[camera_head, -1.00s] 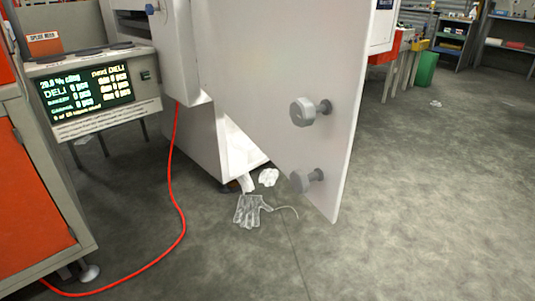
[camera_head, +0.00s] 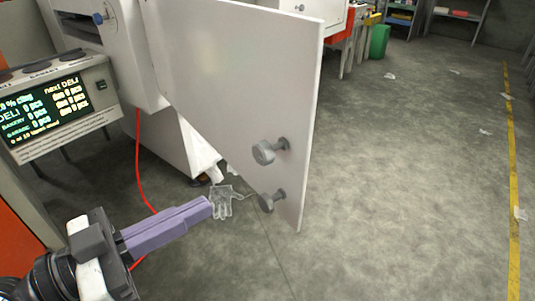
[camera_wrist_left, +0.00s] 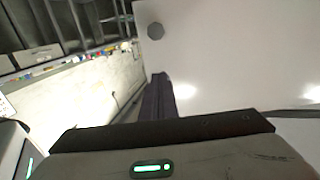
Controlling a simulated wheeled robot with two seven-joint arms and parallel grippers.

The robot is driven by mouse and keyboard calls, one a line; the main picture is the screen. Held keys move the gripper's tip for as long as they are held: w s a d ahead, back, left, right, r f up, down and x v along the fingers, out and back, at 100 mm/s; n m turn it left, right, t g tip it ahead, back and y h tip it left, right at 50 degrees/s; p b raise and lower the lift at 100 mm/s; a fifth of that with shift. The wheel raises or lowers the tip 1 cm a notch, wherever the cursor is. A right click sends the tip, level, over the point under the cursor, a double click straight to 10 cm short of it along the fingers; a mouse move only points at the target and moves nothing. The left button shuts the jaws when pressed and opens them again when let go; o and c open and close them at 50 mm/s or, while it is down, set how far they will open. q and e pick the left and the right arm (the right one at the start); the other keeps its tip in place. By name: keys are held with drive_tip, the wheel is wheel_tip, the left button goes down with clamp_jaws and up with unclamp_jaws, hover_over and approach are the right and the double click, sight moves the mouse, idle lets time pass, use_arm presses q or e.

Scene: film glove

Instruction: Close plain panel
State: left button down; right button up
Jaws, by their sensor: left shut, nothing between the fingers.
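The plain panel (camera_head: 240,75) is a white door swung open from the white machine in the head view. Two grey round knobs (camera_head: 265,151) stick out near its lower free edge. In the left wrist view the panel (camera_wrist_left: 235,50) fills the upper right, with one grey knob (camera_wrist_left: 155,31) showing. My left gripper (camera_head: 209,208) has purple fingers, shut and empty, low and to the left of the panel, apart from the knobs in the picture. In the wrist view its dark fingers (camera_wrist_left: 158,95) point toward the panel; I cannot tell whether they touch. My right gripper is out of view.
A display unit (camera_head: 55,108) stands at the left. A red cable (camera_head: 140,170) runs down to the floor by my left arm. A clear glove (camera_head: 224,203) lies on the floor below the panel. The floor (camera_head: 410,180) at right is open, with a yellow line.

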sight(285, 164)
use_arm(q)
drive_tip(key=p+x, duration=0.3)
drive_tip(key=x, duration=1.1)
drive_tip(key=shift+r+p, duration=0.1)
drive_tip(key=shift+p, duration=0.2)
